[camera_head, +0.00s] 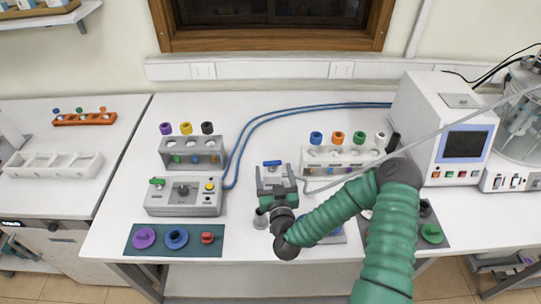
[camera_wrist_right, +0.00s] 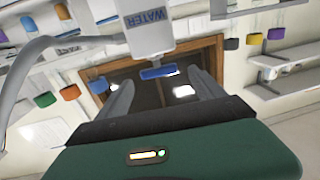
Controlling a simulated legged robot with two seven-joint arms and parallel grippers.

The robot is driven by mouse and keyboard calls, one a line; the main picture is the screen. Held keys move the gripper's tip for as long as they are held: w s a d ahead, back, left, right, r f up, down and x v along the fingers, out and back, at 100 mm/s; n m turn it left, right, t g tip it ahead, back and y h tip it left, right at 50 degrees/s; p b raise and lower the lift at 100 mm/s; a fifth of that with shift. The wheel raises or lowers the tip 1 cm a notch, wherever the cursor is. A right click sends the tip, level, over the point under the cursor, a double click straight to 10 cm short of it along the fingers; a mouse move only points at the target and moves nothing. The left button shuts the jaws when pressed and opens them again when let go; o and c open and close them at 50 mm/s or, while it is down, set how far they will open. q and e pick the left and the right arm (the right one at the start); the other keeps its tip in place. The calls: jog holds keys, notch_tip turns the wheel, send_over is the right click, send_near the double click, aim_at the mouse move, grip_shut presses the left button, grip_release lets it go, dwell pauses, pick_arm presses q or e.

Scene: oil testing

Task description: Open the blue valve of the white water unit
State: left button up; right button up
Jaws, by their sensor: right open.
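The white water unit (camera_wrist_right: 150,28), labelled WATER, shows at the top of the right wrist view. Its blue valve (camera_wrist_right: 158,72) is a short bar under the label, and it lies between my right fingertips in that view. In the head view the blue valve (camera_head: 272,163) shows just beyond my right gripper (camera_head: 275,174), which hides most of the unit. The right gripper (camera_wrist_right: 161,80) is open, with one finger on each side of the valve. I cannot tell whether either finger touches it. My left gripper is not in view.
A grey control box (camera_head: 184,197) and a rack with coloured caps (camera_head: 193,152) stand to the left. Another capped rack (camera_head: 340,160) and a white machine with a screen (camera_head: 440,125) stand to the right. Blue hoses (camera_head: 290,110) run behind. A dark mat (camera_head: 135,250) lies at front left.

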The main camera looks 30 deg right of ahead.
aim_at(272, 161)
jog(key=p+x, duration=0.1)
jog(key=x, duration=0.6)
jog(key=shift+d+f, duration=0.1)
jog(key=shift+d, duration=0.15)
jog(key=shift+w+a, duration=0.15)
jog(key=shift+w, duration=0.05)
jog(key=c, duration=1.4)
jog(key=shift+o, duration=0.2)
